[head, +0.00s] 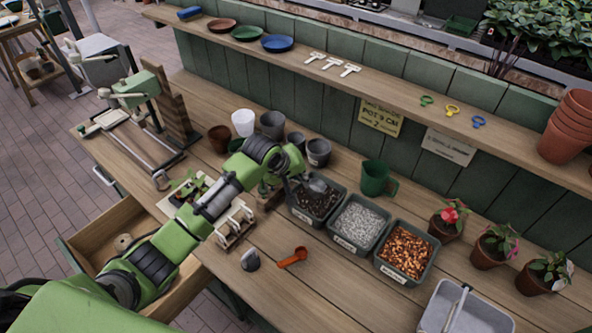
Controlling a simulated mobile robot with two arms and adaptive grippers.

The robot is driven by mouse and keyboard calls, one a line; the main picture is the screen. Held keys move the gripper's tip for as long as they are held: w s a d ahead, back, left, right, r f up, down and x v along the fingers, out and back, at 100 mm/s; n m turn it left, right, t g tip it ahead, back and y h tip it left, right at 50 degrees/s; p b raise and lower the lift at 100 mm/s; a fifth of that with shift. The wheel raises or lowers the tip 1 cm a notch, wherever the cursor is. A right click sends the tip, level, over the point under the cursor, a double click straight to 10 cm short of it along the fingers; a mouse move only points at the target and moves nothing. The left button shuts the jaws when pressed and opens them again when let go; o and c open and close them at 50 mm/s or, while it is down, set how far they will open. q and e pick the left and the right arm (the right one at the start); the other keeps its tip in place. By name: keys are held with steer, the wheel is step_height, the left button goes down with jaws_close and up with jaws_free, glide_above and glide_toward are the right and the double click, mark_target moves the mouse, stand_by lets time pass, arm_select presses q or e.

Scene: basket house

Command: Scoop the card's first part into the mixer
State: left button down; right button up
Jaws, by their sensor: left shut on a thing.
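My left gripper (299,180) reaches over the bench and is shut on a grey scoop (318,186). The scoop is at the dark-filled bin (301,217), at its back left part; how deep it sits is hard to tell. Beside that bin stand a bin of pale grey grit (334,240) and a bin of orange-brown chips (380,268). A yellow card (380,115) and a paler card (448,146) hang on the green wall; their small text is unclear. A grey tub (430,318) with a stick across it, possibly the mixer, is at lower right. My right gripper is out of view.
An orange scoop (293,257) and a small grey object (250,260) lie in front of the bins. A green jug (373,178) and several pots stand behind. Potted plants (490,247) line the right. An open drawer (95,240) sticks out at left.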

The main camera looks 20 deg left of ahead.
arm_select(q)
steer(key=shift+w+d+f+b, duration=0.1)
steer(key=shift+f+b, duration=1)
steer(key=shift+f, duration=2.1)
steer(key=shift+r, duration=0.15)
steer(key=shift+t+h, duration=0.3)
steer(key=shift+h, duration=0.2)
steer(key=shift+s+a+r+p, duration=0.15)
steer(key=shift+r+p, duration=0.2)
steer(key=shift+r, duration=1.2)
steer(key=shift+a+r+p, duration=0.15)
steer(key=shift+r+p, duration=0.25)
steer(key=shift+r, duration=1.2)
steer(key=shift+s+a+r+p, duration=0.15)
steer(key=shift+r+p, duration=0.2)
steer(key=shift+r, duration=1.35)
